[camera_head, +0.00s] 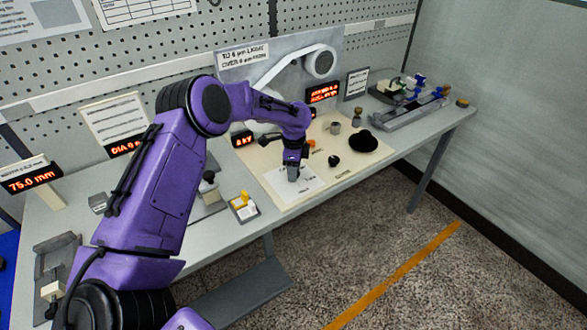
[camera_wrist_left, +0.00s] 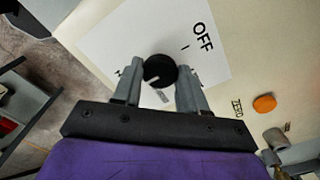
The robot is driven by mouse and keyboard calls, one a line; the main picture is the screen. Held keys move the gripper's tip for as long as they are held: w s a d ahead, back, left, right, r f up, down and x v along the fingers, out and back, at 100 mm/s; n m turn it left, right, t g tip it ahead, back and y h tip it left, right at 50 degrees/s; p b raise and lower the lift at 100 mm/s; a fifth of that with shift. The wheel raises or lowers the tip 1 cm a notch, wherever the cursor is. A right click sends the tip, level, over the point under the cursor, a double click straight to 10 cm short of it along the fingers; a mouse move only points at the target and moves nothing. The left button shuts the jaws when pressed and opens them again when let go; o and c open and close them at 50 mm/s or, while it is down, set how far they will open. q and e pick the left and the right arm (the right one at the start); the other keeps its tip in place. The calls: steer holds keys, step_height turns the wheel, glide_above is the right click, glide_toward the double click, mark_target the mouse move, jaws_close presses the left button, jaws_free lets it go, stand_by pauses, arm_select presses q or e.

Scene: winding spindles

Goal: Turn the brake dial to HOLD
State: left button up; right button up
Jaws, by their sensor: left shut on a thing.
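The brake dial (camera_wrist_left: 159,69) is a round black knob with a pale pointer line, on a white card (camera_wrist_left: 110,45) in the left wrist view. "OFF" is printed on the card above and right of the dial; another marking at its left is mostly hidden by a finger. The pointer line slants toward the lower left of that view, away from OFF. My left gripper (camera_wrist_left: 159,86) has one finger on each side of the dial and is shut on it. In the head view my left gripper (camera_head: 292,172) points down over the card (camera_head: 283,186) and hides the dial. My right gripper is not seen.
An orange button (camera_wrist_left: 264,104) sits beside a "ZERO" label. A black knob (camera_head: 333,161), a black domed piece (camera_head: 362,142) and a metal cylinder (camera_head: 335,128) stand right of my gripper. A small tray (camera_head: 244,208) with yellow and white pieces is at the left.

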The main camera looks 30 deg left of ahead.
arm_select(q)
steer(key=shift+w+r+m, duration=0.1)
steer(key=shift+r+m, duration=0.05)
steer(key=shift+m, duration=0.15)
stand_by(0.4)
steer(key=o, duration=1.1)
steer(key=shift+c, duration=0.2)
steer(key=shift+r, duration=0.4)
step_height(320, 180, up, 10)
steer(key=b, duration=0.2)
steer(key=shift+f, duration=0.15)
